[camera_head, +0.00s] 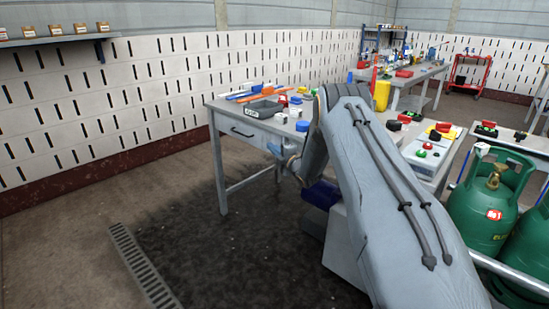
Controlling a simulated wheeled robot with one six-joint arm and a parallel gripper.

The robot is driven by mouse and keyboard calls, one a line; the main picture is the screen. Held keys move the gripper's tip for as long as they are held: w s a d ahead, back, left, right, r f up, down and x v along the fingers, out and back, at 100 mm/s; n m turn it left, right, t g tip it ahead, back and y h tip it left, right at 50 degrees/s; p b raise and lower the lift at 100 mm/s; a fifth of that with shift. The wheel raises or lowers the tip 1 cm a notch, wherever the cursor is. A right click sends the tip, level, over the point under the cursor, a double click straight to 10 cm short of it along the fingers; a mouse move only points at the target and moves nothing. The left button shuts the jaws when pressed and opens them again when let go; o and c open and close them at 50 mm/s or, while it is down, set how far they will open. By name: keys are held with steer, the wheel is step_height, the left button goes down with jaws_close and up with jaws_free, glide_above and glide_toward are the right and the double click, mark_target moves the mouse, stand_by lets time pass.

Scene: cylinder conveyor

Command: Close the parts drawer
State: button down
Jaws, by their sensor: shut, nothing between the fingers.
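The parts drawer (235,129) is set under the top of the grey workbench (217,104), left of my arm. Its pale front has a dark handle. The front looks close to flush with the bench, but I cannot tell whether a small gap remains. My gripper (275,150) is small and partly hidden by my arm. It is just right of and below the drawer front, shut and empty. I cannot tell whether it touches the drawer. My arm hides the right part of the bench front.
A grey box (264,109) and several small coloured parts lie on the bench top. Green gas cylinders (484,207) stand at the right. A floor grate (142,265) lies at the lower left. The floor left of the bench is clear.

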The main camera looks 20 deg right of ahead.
steer(key=s+a+r+m+g+h+p, duration=0.1)
steer(key=s+a+r+m+g+p, duration=0.2)
steer(key=s, duration=1.8)
steer(key=s+a+r+m+g+h+p, duration=0.2)
steer(key=s+r+m+g, duration=0.6)
steer(key=s, duration=1.3)
steer(key=s+a+r+m+g+h+p, duration=0.1)
steer(key=s+a+r+m+g+p, duration=0.4)
steer(key=s, duration=1.6)
steer(key=a+m+g, duration=0.1)
steer(key=m, duration=0.3)
steer(key=shift+a+r+m, duration=0.25)
steer(key=shift+r+m, duration=0.1)
steer(key=shift+m, duration=0.05)
steer(key=shift+d, duration=0.1)
